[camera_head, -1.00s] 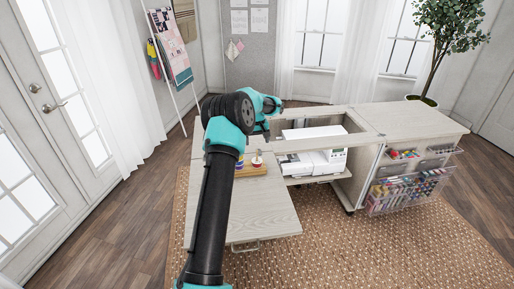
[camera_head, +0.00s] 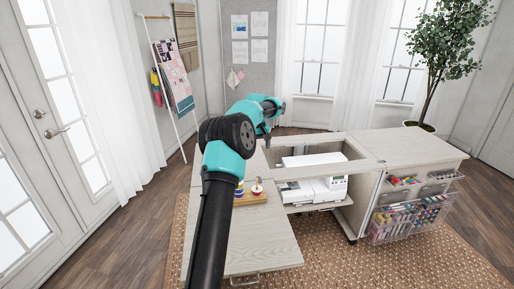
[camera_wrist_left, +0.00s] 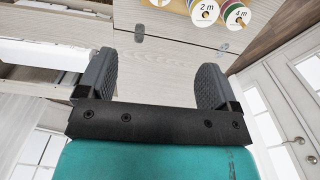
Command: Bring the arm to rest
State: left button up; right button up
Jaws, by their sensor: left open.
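My left arm reaches up over the cabinet in the head view. Its teal and black gripper (camera_head: 267,132) is at the far end, above the cabinet's left side and partly hidden by the wrist. In the left wrist view the two dark fingers stand wide apart with nothing between them (camera_wrist_left: 157,70). The jaws are open and empty. My right gripper is in neither view.
The sewing cabinet (camera_head: 270,235) has an extended leaf. A white sewing machine (camera_head: 312,190) sits in the opening. Clear drawers (camera_head: 412,215) hang on the right. A quilt rack (camera_head: 176,90) stands behind.

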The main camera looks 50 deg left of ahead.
pick_arm(q)
jog(key=shift+d+f, duration=0.1)
dwell(0.6)
jog(key=w+d+f+m+t+h, duration=0.1)
jog(key=w+d+f+m, duration=0.2)
jog(key=d+f, duration=0.75)
jog(key=w+d+f+m+h, duration=0.1)
jog(key=w+d+f+m, duration=0.15)
jog(key=d+f, duration=0.8)
jog(key=s+d+f+m+t+h, duration=0.15)
jog(key=s+d+f, duration=0.25)
jog(key=d, duration=0.5)
jog(key=s+d+f+m+g, duration=0.1)
jog(key=s+d+f+m, duration=0.15)
jog(key=d, duration=0.65)
jog(key=s+d+f+m, duration=0.2)
jog(key=s+d+f, duration=0.2)
jog(key=s+d, duration=0.5)
jog(key=s+f, duration=0.2)
jog(key=s, duration=0.5)
jog(key=s+a+f+n, duration=0.1)
jog(key=s+f, duration=0.2)
jog(key=s, duration=0.5)
jog(key=shift+s+a, duration=0.2)
jog(key=shift+s, duration=0.05)
